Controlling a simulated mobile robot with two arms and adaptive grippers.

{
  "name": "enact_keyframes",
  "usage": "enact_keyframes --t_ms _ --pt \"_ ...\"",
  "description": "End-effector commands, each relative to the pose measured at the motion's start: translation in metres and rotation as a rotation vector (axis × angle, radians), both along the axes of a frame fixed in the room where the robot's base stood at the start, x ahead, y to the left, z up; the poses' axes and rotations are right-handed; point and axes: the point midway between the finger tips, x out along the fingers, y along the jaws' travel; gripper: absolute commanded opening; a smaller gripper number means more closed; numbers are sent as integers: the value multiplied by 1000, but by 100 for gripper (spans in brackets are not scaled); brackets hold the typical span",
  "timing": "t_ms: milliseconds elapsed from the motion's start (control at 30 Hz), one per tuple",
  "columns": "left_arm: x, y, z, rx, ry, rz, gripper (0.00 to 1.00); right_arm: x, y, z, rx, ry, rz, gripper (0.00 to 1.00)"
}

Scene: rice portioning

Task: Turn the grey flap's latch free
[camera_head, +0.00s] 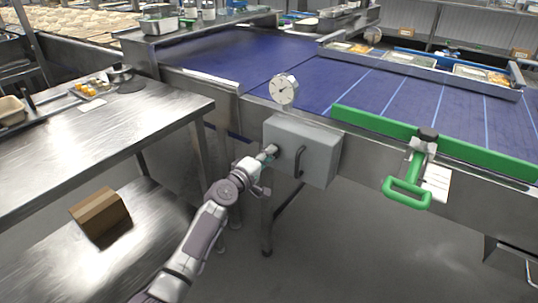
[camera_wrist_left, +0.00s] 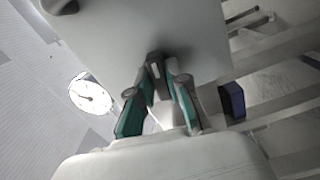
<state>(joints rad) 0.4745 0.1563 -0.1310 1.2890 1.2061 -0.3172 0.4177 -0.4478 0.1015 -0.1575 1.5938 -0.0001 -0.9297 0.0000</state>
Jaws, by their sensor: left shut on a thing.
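The grey flap (camera_head: 318,158) is the front of a box on the side of the conveyor, and it looks closed. It has a dark bar handle (camera_head: 300,162) on its face. My left gripper (camera_head: 270,151) is at the flap's left part, shut on the small dark latch, which its fingers mostly hide in the head view. In the left wrist view the grey flap (camera_wrist_left: 185,25) fills the top, and the teal-padded fingers close on the dark latch (camera_wrist_left: 154,58). The latch's exact angle is hard to tell. My right gripper is not in view.
A round dial gauge (camera_head: 284,89) stands above the flap. A green handle (camera_head: 407,193) sticks out to the right, below a green rail (camera_head: 470,150). A steel table (camera_head: 100,150) stands at the left, with a cardboard box (camera_head: 100,213) on its lower shelf.

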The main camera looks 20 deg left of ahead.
Motion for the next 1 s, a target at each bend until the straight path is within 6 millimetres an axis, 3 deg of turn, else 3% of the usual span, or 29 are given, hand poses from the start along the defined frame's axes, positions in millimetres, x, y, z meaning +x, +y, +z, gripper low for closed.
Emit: enact_keyframes --t_ms 333,867,900,1000 --pt "0 0 0 -48 18 1 0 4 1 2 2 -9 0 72" --pt "0 1 -1 -161 59 2 0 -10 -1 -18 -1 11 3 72" --pt "0 1 -1 -161 59 2 22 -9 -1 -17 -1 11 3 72" --pt "0 1 -1 -161 59 2 38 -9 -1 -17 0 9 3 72"
